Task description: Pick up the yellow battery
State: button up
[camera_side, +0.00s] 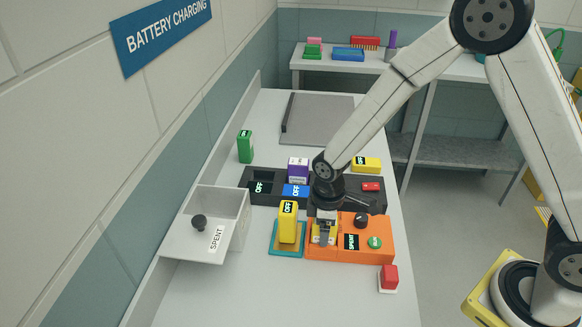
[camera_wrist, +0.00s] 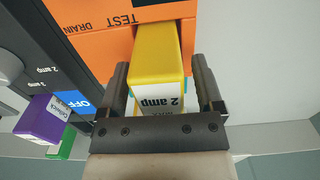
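In the side view, a yellow battery (camera_side: 316,239) sits at the left part of the orange tester (camera_side: 381,228), mostly hidden by my gripper (camera_side: 324,230). In the wrist view, a yellow battery (camera_wrist: 157,60) marked "2 amp" stands between the two fingers of my gripper (camera_wrist: 160,75), with small gaps on both sides. The fingers look open around it. A third yellow battery (camera_side: 368,165) is at the back of the dark charger.
A green battery (camera_side: 245,147) stands farther back. The grey SPENT bin (camera_side: 236,205) is at left. A red button block (camera_side: 389,278) is at front right. The front bench is clear.

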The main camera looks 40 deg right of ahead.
grip_shut()
jog(key=shift+r, duration=0.15)
jog(key=shift+r, duration=0.8)
jog(key=s+d+r, duration=0.2)
jog(key=s+r, duration=0.9)
jog(key=s, duration=0.2)
jog(key=shift+s+d, duration=0.3)
jog(key=shift+s, duration=0.05)
